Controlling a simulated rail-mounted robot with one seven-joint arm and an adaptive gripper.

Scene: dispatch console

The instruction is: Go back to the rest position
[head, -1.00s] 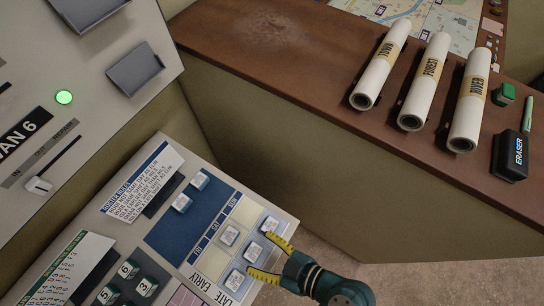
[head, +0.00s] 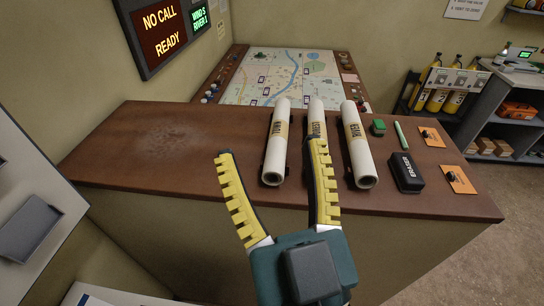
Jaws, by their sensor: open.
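My gripper (head: 277,185) is in the lower middle of the head view, with its two yellow ridged fingers spread wide. Nothing is between the fingers. It is in front of the brown console top (head: 160,185), and its right finger overlaps the lower part of the middle rolled map (head: 317,118) in the picture. Whether it touches anything there I cannot tell. Another rolled map (head: 276,150) lies to the left and a third (head: 355,145) to the right.
A black eraser (head: 406,172), a green block (head: 378,127) and a green marker (head: 400,136) lie right of the rolls. A map board (head: 275,75) is behind. A sign reading NO CALL READY (head: 162,30) hangs upper left. A grey panel (head: 25,170) stands at left.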

